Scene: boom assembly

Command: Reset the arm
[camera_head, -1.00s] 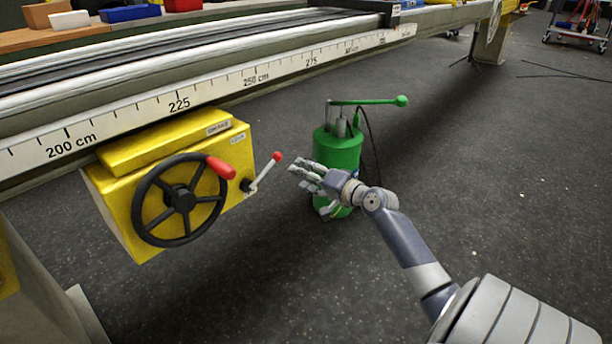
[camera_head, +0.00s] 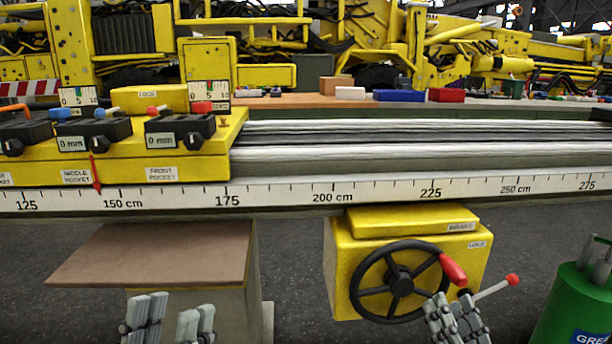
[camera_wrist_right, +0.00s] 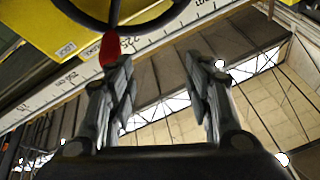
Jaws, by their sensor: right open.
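My right gripper (camera_head: 457,322) is low in the head view, in front of the yellow winch box (camera_head: 345,262) labelled LOCK. It overlaps the lower right of the black handwheel (camera_head: 372,272) and its red handle (camera_head: 453,270). In the right wrist view the two fingers (camera_wrist_right: 160,100) stand apart with nothing between them. The wheel's rim and red handle show just above the left finger there; I cannot tell whether they touch. My left gripper (camera_head: 170,322) is at the bottom left, in front of the brown panel (camera_head: 150,250), fingers apart and empty.
A lever with a red knob (camera_head: 512,280) sticks out right of the wheel. A green pump (camera_head: 575,305) stands at the right edge. The ruled rail (camera_head: 300,192) crosses the view, with a yellow carriage (camera_head: 200,165) on its left part. Dark floor shows below.

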